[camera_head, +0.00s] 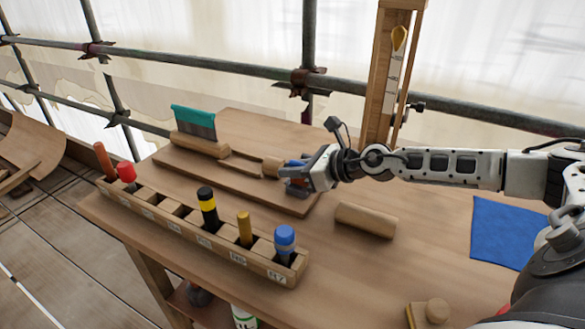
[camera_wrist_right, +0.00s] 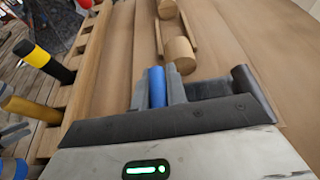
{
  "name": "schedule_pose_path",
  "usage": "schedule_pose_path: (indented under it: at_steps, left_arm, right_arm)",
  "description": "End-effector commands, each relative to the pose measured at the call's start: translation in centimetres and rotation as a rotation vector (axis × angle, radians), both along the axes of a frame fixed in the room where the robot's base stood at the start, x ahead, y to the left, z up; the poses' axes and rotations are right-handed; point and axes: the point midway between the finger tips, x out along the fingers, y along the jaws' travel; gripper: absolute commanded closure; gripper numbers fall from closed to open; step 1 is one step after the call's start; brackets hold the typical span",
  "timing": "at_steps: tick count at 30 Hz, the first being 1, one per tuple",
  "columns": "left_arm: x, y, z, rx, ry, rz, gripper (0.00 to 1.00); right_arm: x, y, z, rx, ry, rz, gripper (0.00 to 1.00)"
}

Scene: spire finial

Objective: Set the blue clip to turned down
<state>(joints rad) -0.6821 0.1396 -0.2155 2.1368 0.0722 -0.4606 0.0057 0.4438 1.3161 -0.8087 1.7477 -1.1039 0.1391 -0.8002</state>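The blue clip (camera_head: 296,163) shows as a small blue piece at the right end of a long wooden holder on the bench board. Most of it is hidden behind my right gripper (camera_head: 292,172). In the right wrist view the blue clip (camera_wrist_right: 156,87) is a short blue bar between the two grey fingers of my right gripper (camera_wrist_right: 157,92), with no clear gap on either side. A dark grey part (camera_wrist_right: 245,85) lies just right of the fingers. My left gripper is not in view.
A wooden rack (camera_head: 181,222) with several coloured handles stands along the front edge. A teal-topped scraper (camera_head: 194,122) is at the board's back left. A wooden cylinder (camera_head: 366,219) and blue cloth (camera_head: 508,232) lie to the right. A wooden post (camera_head: 380,75) stands behind.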

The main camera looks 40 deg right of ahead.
Motion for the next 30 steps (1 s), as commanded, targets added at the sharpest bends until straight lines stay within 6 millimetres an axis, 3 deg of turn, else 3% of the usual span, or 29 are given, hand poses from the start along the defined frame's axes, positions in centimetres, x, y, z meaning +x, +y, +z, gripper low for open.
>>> schedule_pose_path:
  at_steps: [8, 18, 30]
  left_arm:
    - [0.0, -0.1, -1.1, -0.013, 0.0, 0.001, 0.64]
    - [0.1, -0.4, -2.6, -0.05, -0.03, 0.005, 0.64]
    - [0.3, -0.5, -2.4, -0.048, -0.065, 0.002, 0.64]
  right_arm:
    - [0.1, -0.2, -0.3, 0.037, 0.018, -0.001, 1.0]
    - [0.6, -1.0, -0.6, 0.233, 0.116, -0.001, 1.0]
    - [1.0, -1.9, -0.6, 0.468, 0.238, -0.001, 1.0]
